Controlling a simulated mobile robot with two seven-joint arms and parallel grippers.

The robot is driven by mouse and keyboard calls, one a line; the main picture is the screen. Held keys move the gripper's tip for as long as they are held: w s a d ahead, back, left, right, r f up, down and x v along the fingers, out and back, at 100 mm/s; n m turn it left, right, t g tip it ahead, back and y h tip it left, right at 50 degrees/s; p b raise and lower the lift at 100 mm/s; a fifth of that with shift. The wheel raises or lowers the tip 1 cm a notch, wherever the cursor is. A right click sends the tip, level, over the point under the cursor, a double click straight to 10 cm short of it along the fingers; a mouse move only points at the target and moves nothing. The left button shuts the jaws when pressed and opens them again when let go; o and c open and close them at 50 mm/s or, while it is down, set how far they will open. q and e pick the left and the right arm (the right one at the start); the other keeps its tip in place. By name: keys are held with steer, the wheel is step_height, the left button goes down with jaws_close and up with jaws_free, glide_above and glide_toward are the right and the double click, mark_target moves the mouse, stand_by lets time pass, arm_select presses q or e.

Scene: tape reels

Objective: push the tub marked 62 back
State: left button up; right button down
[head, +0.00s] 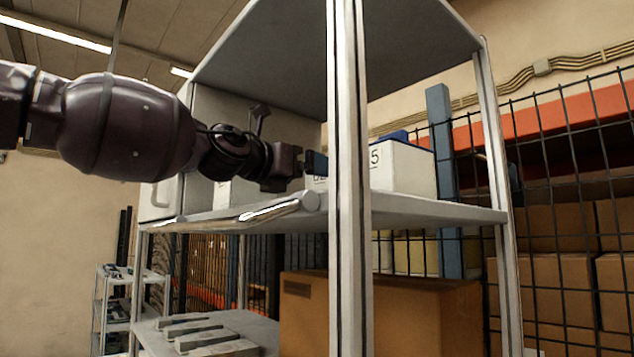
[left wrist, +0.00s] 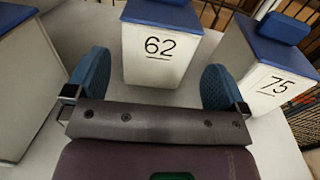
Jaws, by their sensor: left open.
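The tub marked 62 (left wrist: 160,55) is white with a blue lid and stands upright on a pale shelf, at the top middle of the left wrist view. My left gripper (left wrist: 154,78) is open and empty, its two blue pads spread on either side in front of that tub's marked face. The pads look apart from the tub. I cannot make out the 62 mark there. My right gripper is in neither view.
The tub marked 75 (left wrist: 268,70) stands to the right, close to the right pad. Another tub (left wrist: 28,85) stands at the left. The rack's front post (head: 348,190) rises beside my gripper. A cardboard box (head: 400,318) sits below the shelf board (head: 415,208).

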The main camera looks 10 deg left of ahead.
arm_select(q)
steer(key=shift+v, duration=1.35)
